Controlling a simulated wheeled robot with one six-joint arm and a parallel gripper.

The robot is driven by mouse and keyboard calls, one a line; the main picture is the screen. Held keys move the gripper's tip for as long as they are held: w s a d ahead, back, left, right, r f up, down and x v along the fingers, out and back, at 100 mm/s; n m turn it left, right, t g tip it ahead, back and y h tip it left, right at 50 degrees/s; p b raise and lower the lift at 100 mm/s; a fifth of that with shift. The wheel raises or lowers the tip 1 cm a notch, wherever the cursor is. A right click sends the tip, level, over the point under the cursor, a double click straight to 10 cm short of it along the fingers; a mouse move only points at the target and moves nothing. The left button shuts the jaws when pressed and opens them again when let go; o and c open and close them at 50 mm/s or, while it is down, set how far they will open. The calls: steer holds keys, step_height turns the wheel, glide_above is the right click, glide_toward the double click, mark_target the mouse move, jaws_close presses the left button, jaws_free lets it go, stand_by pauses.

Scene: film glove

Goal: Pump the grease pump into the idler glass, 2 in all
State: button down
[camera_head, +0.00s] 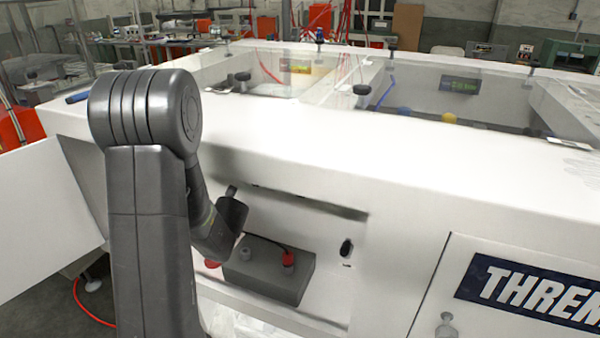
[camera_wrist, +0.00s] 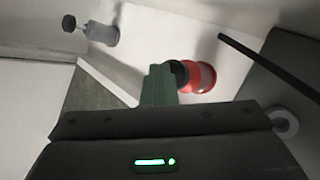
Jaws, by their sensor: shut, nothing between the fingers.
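In the wrist view, my gripper (camera_wrist: 158,72) shows its green fingers shut together, with nothing seen between them. Just right of the fingertips is a red round part (camera_wrist: 203,77) with a dark end; I cannot tell whether the fingers touch it. A grey bottle-like part (camera_wrist: 102,33) with a black knob sits at the upper left, apart from the fingers. It may be the grease pump, but I cannot tell. I cannot pick out the idler glass with certainty. In the head view, my arm reaches into the open bay, and the fingers are hidden.
The bay of the white machine (camera_head: 430,175) holds a grey box (camera_head: 265,275) with a red cap (camera_head: 288,259). A black knob (camera_head: 346,247) is on the bay's right side. An open white door (camera_head: 40,220) stands at the left. A dark rod (camera_wrist: 265,66) crosses the wrist view's right side.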

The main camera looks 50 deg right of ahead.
steer(key=shift+f, duration=0.1)
steer(key=shift+r+p, duration=0.8)
steer(key=shift+r, duration=0.25)
step_height(320, 180, up, 6)
steer(key=p, duration=0.5)
steer(key=shift+f, duration=0.3)
